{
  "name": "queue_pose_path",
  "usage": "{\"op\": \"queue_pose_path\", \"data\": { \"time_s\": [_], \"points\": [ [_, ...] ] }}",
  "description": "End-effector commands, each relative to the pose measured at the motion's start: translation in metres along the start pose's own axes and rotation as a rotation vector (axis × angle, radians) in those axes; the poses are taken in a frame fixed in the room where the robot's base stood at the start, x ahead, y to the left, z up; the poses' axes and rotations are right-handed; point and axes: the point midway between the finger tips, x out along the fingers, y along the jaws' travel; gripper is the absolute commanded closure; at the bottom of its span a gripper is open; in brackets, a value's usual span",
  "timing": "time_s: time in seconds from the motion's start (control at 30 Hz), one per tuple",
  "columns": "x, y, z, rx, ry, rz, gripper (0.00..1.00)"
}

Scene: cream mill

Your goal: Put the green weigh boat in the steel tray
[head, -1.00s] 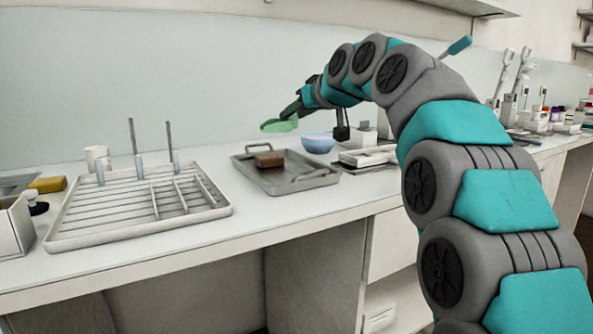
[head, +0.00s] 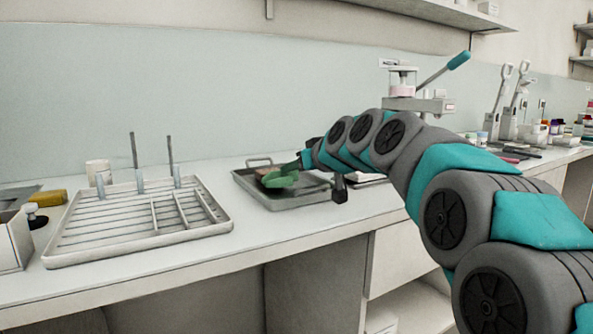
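The green weigh boat (head: 284,181) is at the end of my gripper (head: 299,167), over the middle of the steel tray (head: 262,201). My gripper appears shut on the boat's right end; the fingertips are small and partly hidden here. The boat is low and overlaps a brown block (head: 266,171) in the tray, of which only a little shows. I cannot tell whether the boat touches the block or the tray floor. The tray has a raised handle at its back; its right end is partly hidden by my arm.
A white drying rack (head: 140,238) with upright rods stands to the left of the tray. A white cup (head: 99,170) and a yellow sponge (head: 47,198) are farther left. A press with a teal-tipped lever (head: 402,100) stands behind my arm. Bare counter lies between rack and tray.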

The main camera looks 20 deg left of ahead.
Motion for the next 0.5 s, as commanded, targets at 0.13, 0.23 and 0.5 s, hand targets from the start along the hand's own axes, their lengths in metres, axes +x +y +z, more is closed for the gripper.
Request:
{"op": "queue_pose_path", "data": {
  "time_s": [0.13, 0.23, 0.5],
  "points": [
    [0.0019, -0.0008, 0.0058, -0.001, 0.001, -0.001, 1.00],
    [0.0018, -0.0004, 0.0054, -0.001, 0.002, 0.000, 1.00],
    [0.0028, -0.0001, 0.0075, -0.001, 0.001, 0.000, 0.53]
  ]
}}
